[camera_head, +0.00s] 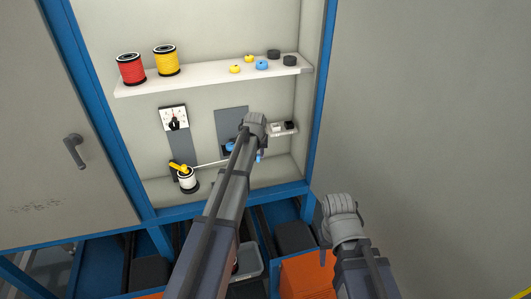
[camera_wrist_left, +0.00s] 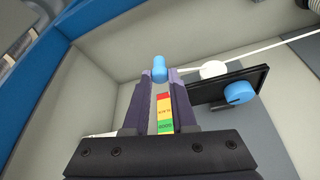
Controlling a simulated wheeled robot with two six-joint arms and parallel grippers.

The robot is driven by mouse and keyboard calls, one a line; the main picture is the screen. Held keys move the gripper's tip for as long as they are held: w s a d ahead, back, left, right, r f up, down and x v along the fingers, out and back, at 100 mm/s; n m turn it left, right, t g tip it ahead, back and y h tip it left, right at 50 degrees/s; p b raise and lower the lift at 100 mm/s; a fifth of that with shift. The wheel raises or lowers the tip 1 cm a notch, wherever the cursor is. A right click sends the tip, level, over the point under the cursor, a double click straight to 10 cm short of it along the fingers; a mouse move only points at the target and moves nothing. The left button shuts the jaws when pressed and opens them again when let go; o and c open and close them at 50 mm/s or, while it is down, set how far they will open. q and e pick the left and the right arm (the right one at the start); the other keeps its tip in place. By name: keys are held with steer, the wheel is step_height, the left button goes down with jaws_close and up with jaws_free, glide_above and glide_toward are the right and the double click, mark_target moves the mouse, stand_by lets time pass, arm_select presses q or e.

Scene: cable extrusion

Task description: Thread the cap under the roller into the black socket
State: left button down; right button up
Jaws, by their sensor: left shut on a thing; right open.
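My left gripper (camera_wrist_left: 161,78) is shut on a small blue cap (camera_wrist_left: 160,68), which sits between its fingertips at the end of the white cable (camera_wrist_left: 285,44). The cap also shows beside my wrist in the head view (camera_head: 259,158). A blue roller (camera_wrist_left: 238,92) and a white roller (camera_wrist_left: 213,69) sit on a black plate (camera_wrist_left: 257,77) to the right of the fingers. The cable runs by the white roller. The black socket (camera_head: 289,125) appears on a small ledge to the right. My right gripper (camera_head: 325,256) is open and low, outside the cabinet; its fingers are mostly hidden.
The cable's white spool (camera_head: 188,183) stands on the cabinet floor at left. A white socket block (camera_head: 276,127) is beside the black one. A shelf (camera_head: 210,78) above holds red (camera_head: 131,69) and yellow (camera_head: 166,60) spools and several small caps. A coloured label (camera_wrist_left: 165,114) is behind the fingers.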

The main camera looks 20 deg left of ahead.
arm_select(q)
steer(key=s+a+f+b, duration=0.2)
steer(key=s+a, duration=0.1)
steer(key=a, duration=0.2)
steer(key=s+a+f+b, duration=0.2)
steer(key=a, duration=0.4)
steer(key=s+a+f+b, duration=0.2)
steer(key=s+a+f, duration=0.1)
steer(key=a, duration=0.2)
steer(key=shift+s+a+b, duration=0.35)
steer(key=shift+a, duration=0.05)
steer(key=shift+d+f+b, duration=0.15)
steer(key=shift+f+b, duration=1.6)
steer(key=shift+b, duration=0.05)
steer(key=shift+f, duration=0.25)
steer(key=c, duration=0.7)
jaws_free()
steer(key=shift+o, duration=0.2)
